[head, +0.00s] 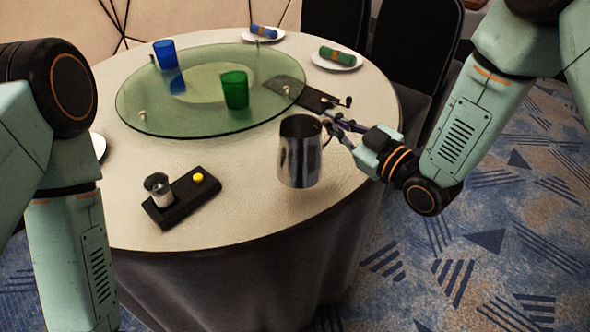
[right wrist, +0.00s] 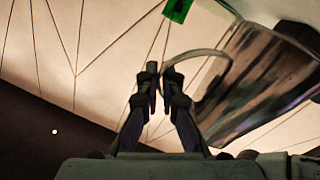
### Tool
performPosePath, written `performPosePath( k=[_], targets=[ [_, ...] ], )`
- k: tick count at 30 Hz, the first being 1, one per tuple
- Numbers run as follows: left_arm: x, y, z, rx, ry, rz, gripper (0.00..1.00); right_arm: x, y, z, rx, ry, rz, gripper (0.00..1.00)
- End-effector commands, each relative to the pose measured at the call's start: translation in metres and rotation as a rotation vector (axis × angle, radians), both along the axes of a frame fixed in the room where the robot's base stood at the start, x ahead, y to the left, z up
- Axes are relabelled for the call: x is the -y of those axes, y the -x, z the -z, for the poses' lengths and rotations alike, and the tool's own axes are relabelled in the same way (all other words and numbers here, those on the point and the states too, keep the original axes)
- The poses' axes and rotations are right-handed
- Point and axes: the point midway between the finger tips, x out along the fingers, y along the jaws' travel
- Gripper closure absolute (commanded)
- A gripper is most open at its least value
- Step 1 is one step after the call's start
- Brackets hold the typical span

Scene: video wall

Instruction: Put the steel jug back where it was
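The shiny steel jug (head: 300,152) is upright over the front right part of the round table (head: 250,215). I cannot tell for sure whether its base touches the cloth. My right gripper (head: 337,126) reaches in from the right to the jug's handle side. In the right wrist view its fingers (right wrist: 154,88) are close together at the outer bend of the handle, and the jug (right wrist: 262,80) lies to the right. The grip itself is partly hidden by the right finger. My left arm comes in at the left, but its gripper is outside the view.
A glass turntable (head: 150,112) carries a blue cup (head: 165,54) and a green cup (head: 235,90). A black base (head: 190,203) with a yellow button and a small metal cup (head: 158,188) is front left. A dark board (head: 312,98) lies behind the jug. Plates with rolled napkins are at the back.

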Motion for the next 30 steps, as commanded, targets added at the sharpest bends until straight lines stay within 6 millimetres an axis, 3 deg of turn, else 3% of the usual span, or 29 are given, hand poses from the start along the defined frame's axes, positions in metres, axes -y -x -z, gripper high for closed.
performPosePath(
  k=[6,14,24,30],
  targets=[
    [0.0,0.0,-0.009,0.0,0.0,0.0,0.6,-0.001,-0.024,-0.029,0.004,0.004,0.151,1.0],
    [0.0,0.0,-0.012,0.0,0.0,0.0,0.6,0.002,-0.034,-0.043,0.002,0.005,0.246,1.0],
    [0.0,0.0,0.005,0.0,0.0,0.0,0.6,0.003,-0.035,0.009,-0.001,0.003,0.254,1.0],
    [0.0,0.0,0.008,0.0,0.0,0.0,0.6,0.003,-0.035,0.021,0.0,0.003,0.254,1.0]
  ],
)
